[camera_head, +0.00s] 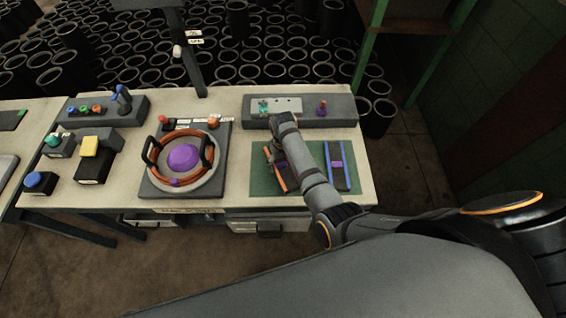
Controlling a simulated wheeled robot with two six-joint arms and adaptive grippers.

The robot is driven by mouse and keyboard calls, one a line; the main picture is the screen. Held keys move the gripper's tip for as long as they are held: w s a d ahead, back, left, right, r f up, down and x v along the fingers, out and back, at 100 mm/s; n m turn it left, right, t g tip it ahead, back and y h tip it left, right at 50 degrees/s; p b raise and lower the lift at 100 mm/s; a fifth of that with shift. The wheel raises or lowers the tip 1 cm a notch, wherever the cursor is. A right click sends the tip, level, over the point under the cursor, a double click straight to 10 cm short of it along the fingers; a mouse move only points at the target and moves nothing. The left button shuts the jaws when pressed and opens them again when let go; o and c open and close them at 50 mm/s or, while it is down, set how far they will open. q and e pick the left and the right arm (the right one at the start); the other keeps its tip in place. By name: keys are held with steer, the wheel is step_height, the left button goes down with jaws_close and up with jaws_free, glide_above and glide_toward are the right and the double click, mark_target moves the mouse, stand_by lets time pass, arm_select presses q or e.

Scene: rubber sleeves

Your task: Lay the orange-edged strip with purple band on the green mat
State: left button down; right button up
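The orange-edged strip (278,174) is dark, with a purple band near its middle. It appears at the left part of the green mat (261,184), tilted, with its right side partly hidden by my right arm. I cannot tell whether it lies flat on the mat or is held just above it. My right gripper (271,151) is small and dark here, close to the strip's far end. Whether its fingers are open or shut on the strip is not clear. My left gripper is not in view.
A blue-edged strip with a purple band (338,173) lies on the mat's right side. Behind is a grey box with a purple knob (322,107). To the left stands a fixture with an orange ring and purple dome (183,158). Yellow and blue button boxes stand further left.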

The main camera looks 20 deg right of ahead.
mark_target(283, 166)
steer(key=shift+o, duration=0.9)
steer(key=shift+r, duration=0.15)
step_height(283, 166, up, 8)
steer(key=p, duration=0.8)
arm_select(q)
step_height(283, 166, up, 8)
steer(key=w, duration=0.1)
arm_select(e)
step_height(283, 166, up, 4)
steer(key=shift+r, duration=0.1)
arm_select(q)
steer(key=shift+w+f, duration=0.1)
